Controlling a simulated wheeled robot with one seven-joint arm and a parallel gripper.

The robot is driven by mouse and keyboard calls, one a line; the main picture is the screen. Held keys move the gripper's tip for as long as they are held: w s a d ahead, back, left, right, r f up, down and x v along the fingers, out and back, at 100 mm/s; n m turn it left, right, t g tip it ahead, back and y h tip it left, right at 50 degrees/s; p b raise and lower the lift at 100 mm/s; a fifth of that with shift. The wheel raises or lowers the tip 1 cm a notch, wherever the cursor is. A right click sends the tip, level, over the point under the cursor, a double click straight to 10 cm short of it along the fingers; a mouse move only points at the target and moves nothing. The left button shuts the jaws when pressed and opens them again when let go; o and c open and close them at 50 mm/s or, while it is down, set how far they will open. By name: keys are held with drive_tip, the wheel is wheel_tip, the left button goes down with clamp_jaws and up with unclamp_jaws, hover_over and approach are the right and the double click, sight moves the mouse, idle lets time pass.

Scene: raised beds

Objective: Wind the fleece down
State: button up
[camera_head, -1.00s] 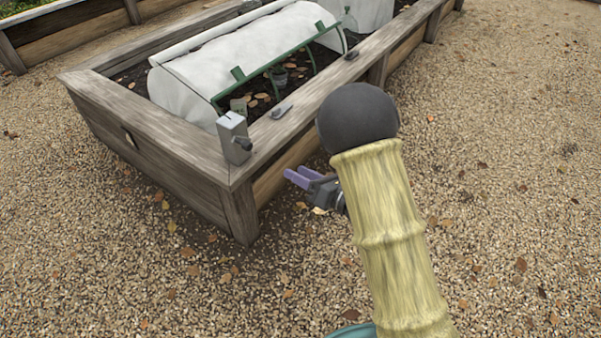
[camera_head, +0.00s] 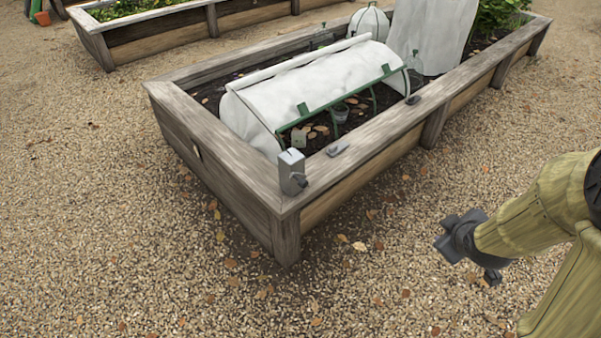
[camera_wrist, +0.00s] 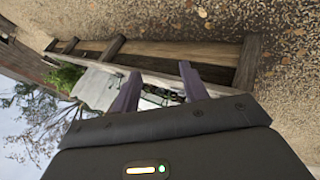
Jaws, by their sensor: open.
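The white fleece (camera_head: 300,88) hangs as a curved cover over a green hoop frame (camera_head: 345,98) in the raised bed. It is rolled at its upper edge, and its near side is open, showing soil and leaves below. A grey metal box with a small dark knob (camera_head: 292,172) stands on the near corner of the bed's rim; whether it works the fleece cannot be told. My gripper (camera_head: 447,240) is at the right, over the gravel, well apart from the bed. In the wrist view its two purple fingers (camera_wrist: 160,92) are spread with nothing between them.
A taller white cover (camera_head: 432,35) and green plants (camera_head: 497,15) stand farther back. Another bed (camera_head: 160,32) lies at the upper left. Gravel in front of the bed is clear.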

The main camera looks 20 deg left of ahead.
drive_tip(key=s+d+r+m+g+p, duration=0.1)
drive_tip(key=s+d+r+m+g, duration=0.1)
drive_tip(key=s+m, duration=0.4)
drive_tip(key=s+d+r+m+g+h+p, duration=0.1)
drive_tip(key=s+r+m+g+p, duration=0.1)
drive_tip(key=s+m, duration=0.4)
drive_tip(key=shift+s+d+r+m+g, duration=0.3)
drive_tip(key=shift+s+d+r+g, duration=0.1)
drive_tip(key=shift+s+r+g, duration=0.35)
drive_tip(key=shift+f, duration=0.1)
drive_tip(key=shift+c, duration=0.8)
